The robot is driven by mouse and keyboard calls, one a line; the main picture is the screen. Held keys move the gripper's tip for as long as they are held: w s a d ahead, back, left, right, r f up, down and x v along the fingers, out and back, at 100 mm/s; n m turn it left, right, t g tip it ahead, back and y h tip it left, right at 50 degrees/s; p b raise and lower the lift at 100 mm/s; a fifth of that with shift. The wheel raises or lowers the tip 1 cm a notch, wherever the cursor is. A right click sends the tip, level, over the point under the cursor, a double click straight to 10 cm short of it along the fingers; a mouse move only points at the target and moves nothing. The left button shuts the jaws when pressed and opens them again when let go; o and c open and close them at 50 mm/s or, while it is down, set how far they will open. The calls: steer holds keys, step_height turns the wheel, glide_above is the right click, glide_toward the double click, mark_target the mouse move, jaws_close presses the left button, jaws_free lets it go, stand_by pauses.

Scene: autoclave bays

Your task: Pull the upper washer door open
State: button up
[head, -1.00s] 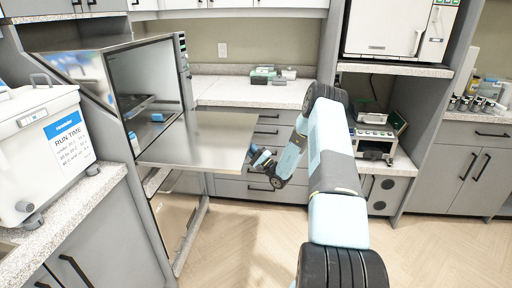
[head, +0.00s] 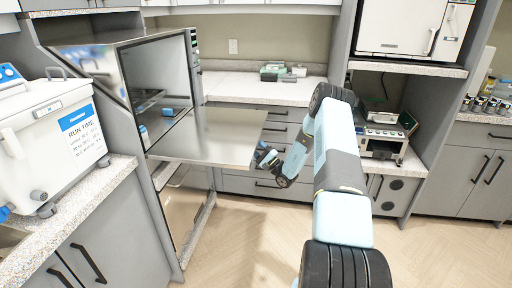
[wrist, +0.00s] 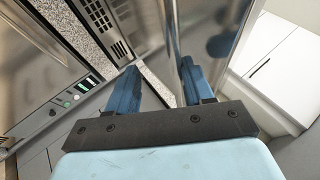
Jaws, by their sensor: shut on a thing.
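My gripper (head: 264,155) is at the door's outer right edge. In the wrist view my gripper (wrist: 158,70) has its two blue fingers either side of a shiny steel strip (wrist: 172,42), which looks like the door's edge or handle. The exact contact is hidden by the fingers.
A white lidded box (head: 45,122) stands on the left counter (head: 95,190). A lower steel washer door (head: 185,212) is below the open one. Drawers (head: 240,187) stand behind, and an instrument (head: 380,140) sits on the right shelf. The wooden floor (head: 430,255) is clear.

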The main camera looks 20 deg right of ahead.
stand_by(0.6)
steer(key=v, duration=1.3)
steer(key=shift+s+d+f, duration=0.2)
steer(key=shift+s, duration=0.1)
